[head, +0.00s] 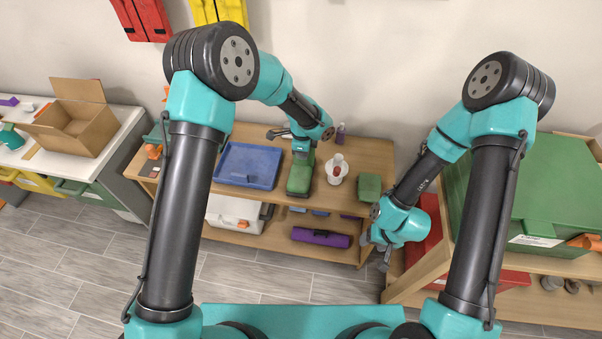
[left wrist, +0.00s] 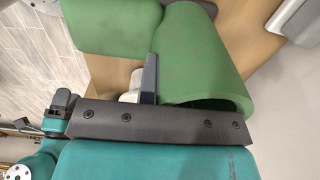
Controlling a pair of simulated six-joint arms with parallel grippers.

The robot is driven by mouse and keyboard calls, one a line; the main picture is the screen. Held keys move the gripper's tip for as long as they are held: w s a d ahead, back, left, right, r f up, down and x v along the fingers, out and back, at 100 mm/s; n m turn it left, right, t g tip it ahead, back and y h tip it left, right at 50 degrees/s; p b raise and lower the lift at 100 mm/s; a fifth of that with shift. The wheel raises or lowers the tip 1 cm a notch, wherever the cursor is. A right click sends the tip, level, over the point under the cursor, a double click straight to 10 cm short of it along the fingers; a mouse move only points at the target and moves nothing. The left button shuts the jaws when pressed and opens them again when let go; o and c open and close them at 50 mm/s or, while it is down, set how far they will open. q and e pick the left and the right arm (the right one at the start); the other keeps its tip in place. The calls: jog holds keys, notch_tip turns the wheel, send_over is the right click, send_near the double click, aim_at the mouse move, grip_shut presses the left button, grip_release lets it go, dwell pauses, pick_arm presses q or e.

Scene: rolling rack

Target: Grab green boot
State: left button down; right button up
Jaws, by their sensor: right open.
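The green boot (head: 299,180) stands on the wooden rack's top shelf, beside the blue tray. My left gripper (head: 302,151) is at the boot's upper end. In the left wrist view, the boot's shaft (left wrist: 203,55) reaches up to the gripper, with its dark opening edge beside the palm. One grey finger (left wrist: 150,78) shows along the shaft's left side; the other finger is hidden, so the grip is unclear. Another green part at the upper left looks like the boot's foot. My right gripper (head: 378,252) is open, low at the right, away from the boot.
A blue tray (head: 248,165) lies left of the boot. A white bottle (head: 337,170) and a green box (head: 368,187) stand to its right. A purple roll (head: 320,237) lies on the shelf below. A large green case (head: 555,185) sits on the right rack.

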pick_arm(q)
jog(key=shift+r, duration=0.1)
dwell(0.4)
jog(key=shift+r, duration=0.45)
notch_tip(320, 180, up, 3)
jog(key=shift+s+f, duration=0.1)
jog(key=shift+f, duration=0.05)
jog(key=s+r, duration=0.1)
jog(key=s, duration=1.4)
jog(key=shift+s, duration=0.4)
jog(key=shift+w+r, duration=0.1)
jog(key=shift+r, duration=0.05)
